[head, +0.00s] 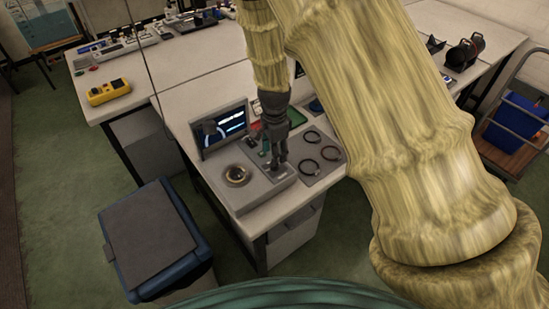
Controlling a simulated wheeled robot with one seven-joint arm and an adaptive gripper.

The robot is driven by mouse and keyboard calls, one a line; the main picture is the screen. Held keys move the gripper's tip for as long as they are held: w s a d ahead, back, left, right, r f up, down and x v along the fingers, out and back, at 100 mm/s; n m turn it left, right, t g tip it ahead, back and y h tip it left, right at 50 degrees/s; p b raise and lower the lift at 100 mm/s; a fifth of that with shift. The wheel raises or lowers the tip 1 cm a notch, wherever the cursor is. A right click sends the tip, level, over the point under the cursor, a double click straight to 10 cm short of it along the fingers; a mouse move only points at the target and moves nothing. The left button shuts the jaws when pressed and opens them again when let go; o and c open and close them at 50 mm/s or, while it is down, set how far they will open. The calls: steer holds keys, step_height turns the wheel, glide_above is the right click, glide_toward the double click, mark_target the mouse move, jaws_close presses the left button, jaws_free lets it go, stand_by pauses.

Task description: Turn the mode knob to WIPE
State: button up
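A grey bench device (240,198) stands on the white table, with a lit screen (225,128) at its back and a round metal fitting (236,175) on its top. My gripper (277,167) points down over the right part of the device's top panel, close to its surface. The fingertips are small and dark here, and I cannot tell whether they touch anything or how far apart they are. The mode knob and its WIPE label cannot be made out; they may be hidden behind my gripper or too small to see.
A grey mat with dark rings (311,166) lies right of the device. A green board (295,117) is behind my gripper. A yellow meter (108,91) sits on the left table. A blue bin with a grey lid (150,240) stands on the floor in front. A cart (520,115) is at right.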

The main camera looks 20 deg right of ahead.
step_height(320, 180, up, 7)
stand_by(0.3)
steer(key=shift+f, duration=0.1)
stand_by(0.4)
